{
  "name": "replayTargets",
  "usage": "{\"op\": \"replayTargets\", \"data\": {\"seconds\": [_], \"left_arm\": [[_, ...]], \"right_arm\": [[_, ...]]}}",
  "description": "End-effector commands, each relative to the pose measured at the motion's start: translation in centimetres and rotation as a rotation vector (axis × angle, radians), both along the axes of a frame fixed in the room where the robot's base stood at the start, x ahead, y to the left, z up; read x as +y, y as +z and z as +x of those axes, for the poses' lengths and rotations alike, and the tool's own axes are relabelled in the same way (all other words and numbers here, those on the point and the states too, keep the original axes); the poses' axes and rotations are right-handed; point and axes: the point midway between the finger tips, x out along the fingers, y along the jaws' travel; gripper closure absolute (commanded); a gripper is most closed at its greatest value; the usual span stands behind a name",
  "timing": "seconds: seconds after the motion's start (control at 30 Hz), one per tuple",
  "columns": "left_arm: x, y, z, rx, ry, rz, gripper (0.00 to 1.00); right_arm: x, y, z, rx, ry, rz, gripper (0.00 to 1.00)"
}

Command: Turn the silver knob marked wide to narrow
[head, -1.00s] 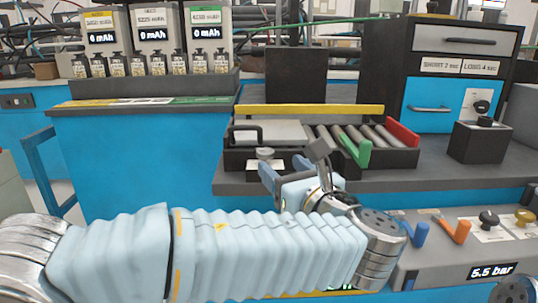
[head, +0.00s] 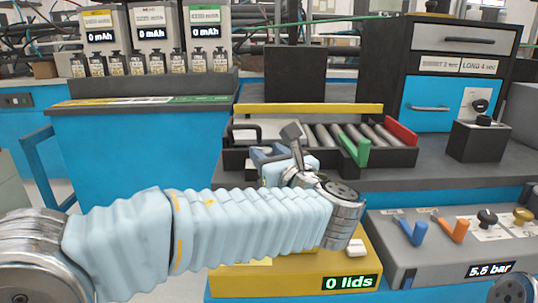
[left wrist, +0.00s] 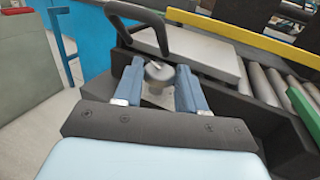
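The silver knob (left wrist: 158,72) stands on a pale plate on the dark housing and shows between the fingertips in the left wrist view. My left gripper (left wrist: 160,78) is open, with one blue finger on each side of the knob and a small gap showing beside it. In the head view my left gripper (head: 268,155) is at the front of the roller unit and hides the knob. The knob's markings, wide and narrow, are too small or hidden to read. My right gripper is not in view.
A black handle (left wrist: 140,25) arches close behind the knob. Rollers (head: 345,134), a green lever (head: 355,150) and a red stop lie to the right. A yellow lids box (head: 235,280) and a grey panel (head: 390,250) with blue and orange levers stand in front.

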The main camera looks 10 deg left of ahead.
Motion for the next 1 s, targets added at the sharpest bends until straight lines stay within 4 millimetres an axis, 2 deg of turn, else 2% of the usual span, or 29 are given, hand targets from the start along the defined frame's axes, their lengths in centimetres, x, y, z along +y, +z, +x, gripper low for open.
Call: {"op": "replayTargets", "data": {"seconds": [0.07, 0.47, 0.73, 1.0], "left_arm": [[0.0, 0.0, 0.0, 0.0, 0.0, 0.0, 0.9], [0.3, -0.1, -0.2, 0.001, -0.083, -0.002, 0.9], [0.9, -0.2, -0.4, -0.001, -0.286, -0.003, 0.9], [1.5, -0.3, -0.6, -0.003, -0.534, -0.003, 0.9]], "right_arm": [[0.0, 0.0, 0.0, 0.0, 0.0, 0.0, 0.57], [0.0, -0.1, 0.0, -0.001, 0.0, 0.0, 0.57], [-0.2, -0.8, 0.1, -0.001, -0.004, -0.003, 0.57], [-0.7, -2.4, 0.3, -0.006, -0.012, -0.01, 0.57]]}}
